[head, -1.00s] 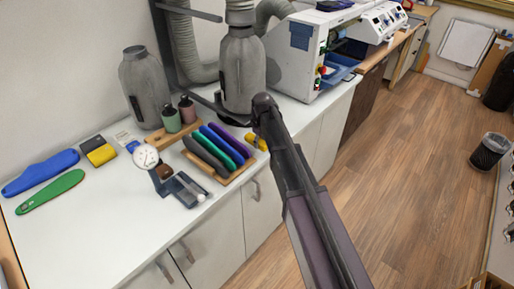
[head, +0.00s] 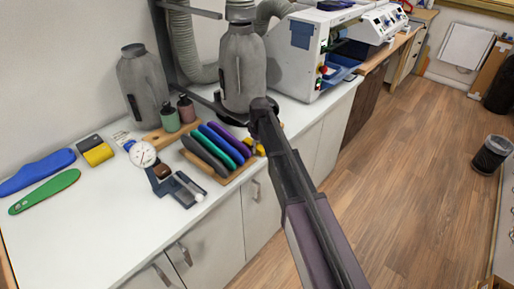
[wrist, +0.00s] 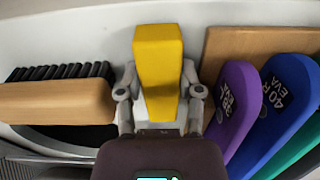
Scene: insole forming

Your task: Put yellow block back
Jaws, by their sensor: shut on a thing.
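The yellow block (wrist: 158,62) stands upright between the two fingers of my gripper (wrist: 160,88) in the wrist view. The fingers are closed on its sides. In the head view, a small part of the yellow block (head: 261,151) shows beside my arm, near the counter's front edge and right of the coloured sheets. My arm hides most of the gripper there. I cannot tell whether the block touches the counter.
A wooden rack (wrist: 250,45) with purple (wrist: 236,95), blue and green EVA pieces stands close on the right in the wrist view. A wooden-backed brush (wrist: 55,103) is close on the left. Grey bottle-shaped forms (head: 242,75), a dial gauge (head: 142,154) and a yellow-black block (head: 98,154) also stand on the counter.

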